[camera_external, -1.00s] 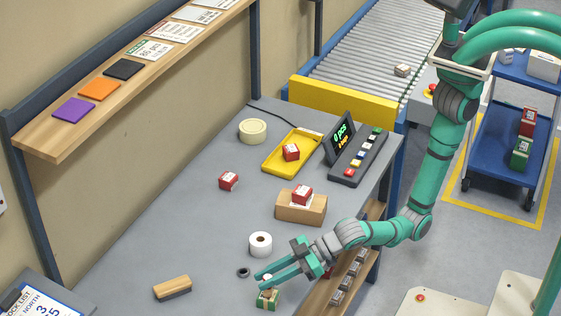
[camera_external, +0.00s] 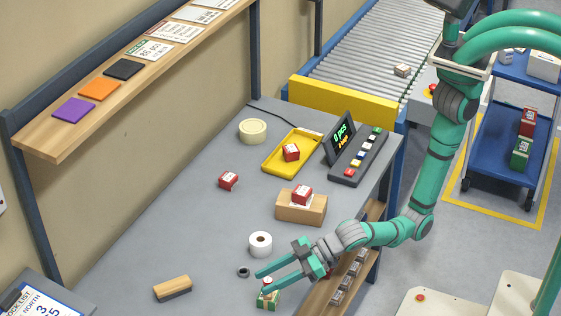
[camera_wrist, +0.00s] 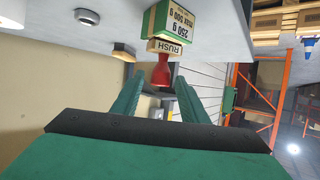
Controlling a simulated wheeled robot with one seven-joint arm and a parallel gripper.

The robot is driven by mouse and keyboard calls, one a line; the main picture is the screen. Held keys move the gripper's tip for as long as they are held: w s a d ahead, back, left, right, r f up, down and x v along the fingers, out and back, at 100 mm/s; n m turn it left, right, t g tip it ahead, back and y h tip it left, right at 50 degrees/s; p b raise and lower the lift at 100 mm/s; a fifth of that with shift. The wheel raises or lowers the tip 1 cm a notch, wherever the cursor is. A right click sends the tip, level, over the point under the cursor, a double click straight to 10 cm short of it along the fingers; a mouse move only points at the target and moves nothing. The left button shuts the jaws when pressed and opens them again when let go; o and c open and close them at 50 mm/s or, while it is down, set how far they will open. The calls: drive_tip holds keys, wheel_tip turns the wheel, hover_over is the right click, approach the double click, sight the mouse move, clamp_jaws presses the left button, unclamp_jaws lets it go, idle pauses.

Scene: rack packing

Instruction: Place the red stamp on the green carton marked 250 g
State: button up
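The green carton (camera_wrist: 182,20) reads "250 g, max 500 g" in the wrist view, which shows the scene upside down. The stamp (camera_wrist: 162,72) has a red handle and a pale base marked RUSH; the base appears to touch the carton's top face. My gripper (camera_wrist: 160,78) has a finger on each side of the handle, with what look like gaps between them and it. In the external view the carton (camera_external: 267,301) stands near the table's front edge, below my gripper (camera_external: 261,279). The stamp is mostly hidden there by a finger.
A white roll (camera_external: 260,244), a dark ring (camera_external: 243,272) and a wooden block (camera_external: 172,289) lie near my gripper. Farther back are a cardboard box (camera_external: 300,211) with a red carton on it, another red carton (camera_external: 228,181) and a yellow tray (camera_external: 273,163). The table's left middle is clear.

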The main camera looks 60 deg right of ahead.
drive_tip(key=v, duration=1.1)
drive_tip(key=shift+d, duration=0.2)
drive_tip(key=shift+r, duration=0.1)
